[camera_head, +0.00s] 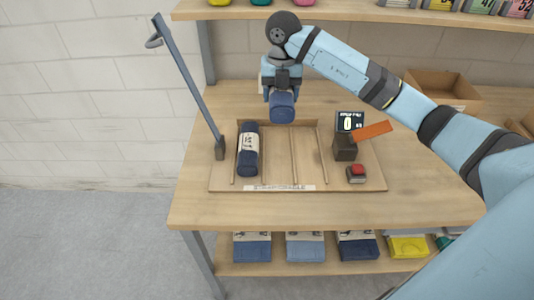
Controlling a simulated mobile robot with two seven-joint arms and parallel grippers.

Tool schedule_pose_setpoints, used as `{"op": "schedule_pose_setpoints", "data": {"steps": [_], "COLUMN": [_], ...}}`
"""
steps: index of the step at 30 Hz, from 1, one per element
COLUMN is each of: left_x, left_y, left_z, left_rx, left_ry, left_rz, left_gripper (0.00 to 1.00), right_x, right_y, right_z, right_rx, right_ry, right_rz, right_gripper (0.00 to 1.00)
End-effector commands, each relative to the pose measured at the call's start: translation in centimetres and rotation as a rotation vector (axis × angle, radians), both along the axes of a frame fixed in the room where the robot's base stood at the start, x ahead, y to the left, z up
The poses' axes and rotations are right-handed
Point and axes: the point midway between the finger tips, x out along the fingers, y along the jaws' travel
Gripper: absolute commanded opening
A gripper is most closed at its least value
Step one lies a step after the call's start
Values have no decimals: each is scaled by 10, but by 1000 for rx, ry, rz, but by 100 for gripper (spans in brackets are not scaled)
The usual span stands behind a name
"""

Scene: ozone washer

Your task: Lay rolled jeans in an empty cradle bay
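My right gripper (282,91) comes in from the right and points down. It is shut on a roll of blue jeans (282,108), seen end-on and apparently held above the back of the cradle. The wooden cradle board (222,178) has thin rails that part it into bays. A dark blue rolled pair of jeans with a pale printed band (248,164) lies lengthwise in the left bay. The middle bay (279,165) and the right bay (307,160) are empty. My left gripper is not in view.
A small display on a dark box (345,147), with an orange flag (371,131), and a red button (357,171) stand right of the bays. A grey post (188,80) rises at left. An open cardboard box (440,87) is at back right. Folded jeans (252,250) lie below.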

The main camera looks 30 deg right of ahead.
Motion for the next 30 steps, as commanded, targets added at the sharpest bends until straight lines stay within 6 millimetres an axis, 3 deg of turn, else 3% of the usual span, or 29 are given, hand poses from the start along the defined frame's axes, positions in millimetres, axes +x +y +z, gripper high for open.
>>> {"op": "schedule_pose_setpoints", "data": {"steps": [16,26,30], "left_x": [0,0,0], "left_y": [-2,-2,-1], "left_z": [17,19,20], "left_rx": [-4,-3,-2], "left_ry": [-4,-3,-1], "left_rz": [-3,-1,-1], "left_gripper": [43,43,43], "right_x": [-1,0,-1], "right_y": [0,0,0], "right_z": [-130,-161,-181], "right_rx": [2,1,1], "right_ry": [5,2,4], "right_rz": [-1,0,-2], "right_gripper": [28,28,28]}}
